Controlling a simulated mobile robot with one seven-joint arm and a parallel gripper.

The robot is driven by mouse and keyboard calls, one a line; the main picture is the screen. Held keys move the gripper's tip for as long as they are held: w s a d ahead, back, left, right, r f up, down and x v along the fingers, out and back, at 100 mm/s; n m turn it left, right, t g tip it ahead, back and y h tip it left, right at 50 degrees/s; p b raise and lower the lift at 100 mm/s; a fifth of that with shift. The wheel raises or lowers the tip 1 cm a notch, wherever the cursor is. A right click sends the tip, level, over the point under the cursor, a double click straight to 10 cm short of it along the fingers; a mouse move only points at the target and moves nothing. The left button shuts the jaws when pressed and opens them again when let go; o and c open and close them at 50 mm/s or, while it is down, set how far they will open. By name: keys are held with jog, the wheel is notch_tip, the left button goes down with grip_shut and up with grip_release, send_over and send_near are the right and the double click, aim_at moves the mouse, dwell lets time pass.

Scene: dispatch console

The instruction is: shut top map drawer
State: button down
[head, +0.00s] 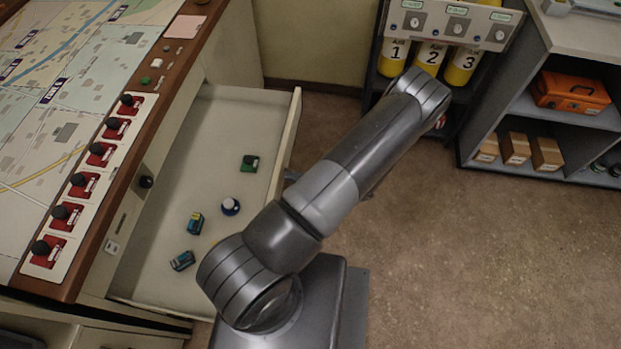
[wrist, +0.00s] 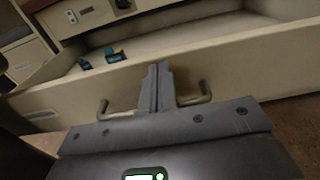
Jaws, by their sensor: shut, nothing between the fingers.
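The top map drawer (head: 289,140) is pulled far out from under the map table in the head view. Several small model vehicles and a round blue-and-white piece (head: 230,206) lie on its floor. In the wrist view the cream drawer front (wrist: 250,62) stretches across the picture, with its bar handle (wrist: 203,95) showing on both sides of my fingers. My gripper (wrist: 158,70) is shut and empty, its fingers pointing at the drawer front across the middle of the handle. I cannot tell whether they touch. The head view does not show my gripper; my arm covers part of the drawer.
The map table (head: 90,110) with a row of black knobs on red plates stands above the drawer. Numbered yellow cylinders (head: 430,55) stand at the back, beside a grey shelf (head: 545,105) with an orange case (head: 570,92). The floor (head: 470,250) to the right is clear.

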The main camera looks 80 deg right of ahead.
jog(key=shift+w, duration=0.8)
jog(key=w, duration=3.6)
jog(key=shift+w+r, duration=0.1)
jog(key=shift+w, duration=0.85)
jog(key=s, duration=1.5)
jog(key=shift+w, duration=0.1)
